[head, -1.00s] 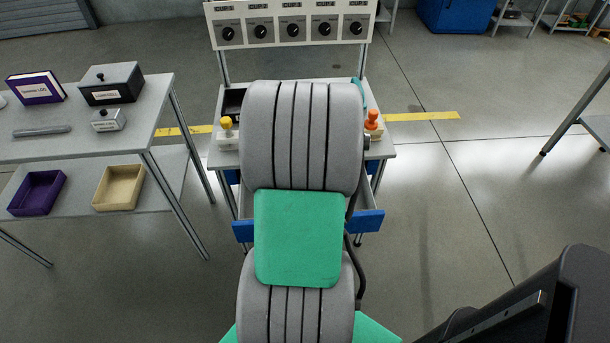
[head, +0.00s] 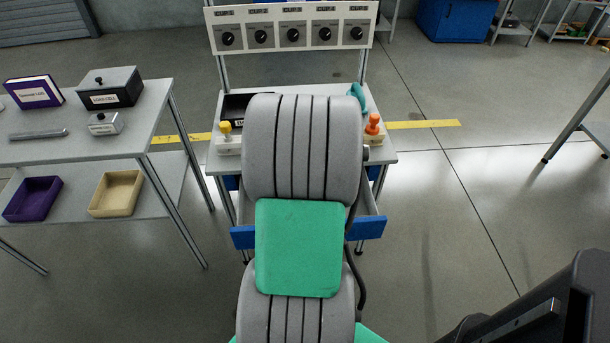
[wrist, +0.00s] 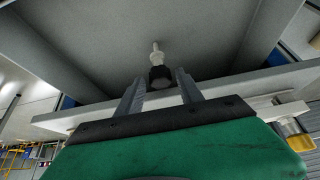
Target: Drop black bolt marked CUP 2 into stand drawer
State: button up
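The black bolt (wrist: 160,75), with a dark head and a pale shank, is in the wrist view, just beyond and between my fingertips. Its marking cannot be read. My gripper (wrist: 160,88) is open, with a gap on each side of the bolt. Behind the bolt is the grey inside of the pulled-out stand drawer (wrist: 95,45). I cannot tell whether the bolt touches the drawer floor. In the head view the drawer's blue front (head: 369,228) shows on both sides of my arm, which hides the gripper, the bolt and most of the drawer.
The stand top (head: 380,152) carries a yellow-knobbed item (head: 227,133), an orange-knobbed item (head: 373,128) and a black box (head: 236,105), below a dial panel (head: 292,38). A grey table (head: 140,125) stands left. The floor at right is mostly clear.

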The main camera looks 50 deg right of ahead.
jog(key=shift+o, duration=0.7)
jog(key=shift+r+p, duration=0.3)
jog(key=shift+r, duration=0.1)
jog(key=p+v, duration=0.2)
jog(key=v, duration=1)
jog(key=w+a+r+n+y, duration=0.1)
jog(key=w+a+n+y, duration=0.2)
jog(key=a, duration=0.7)
jog(key=w+a+r+n, duration=0.1)
jog(key=w+a+n, duration=0.25)
jog(key=a, duration=0.65)
jog(key=s+a+n+g+y, duration=0.1)
jog(key=s+a+n, duration=0.2)
jog(key=a, duration=1)
jog(key=shift+g+y, duration=0.3)
jog(key=shift+g, duration=0.1)
jog(key=shift+w+a+n, duration=0.1)
jog(key=shift+a+n, duration=0.05)
jog(key=shift+n, duration=0.1)
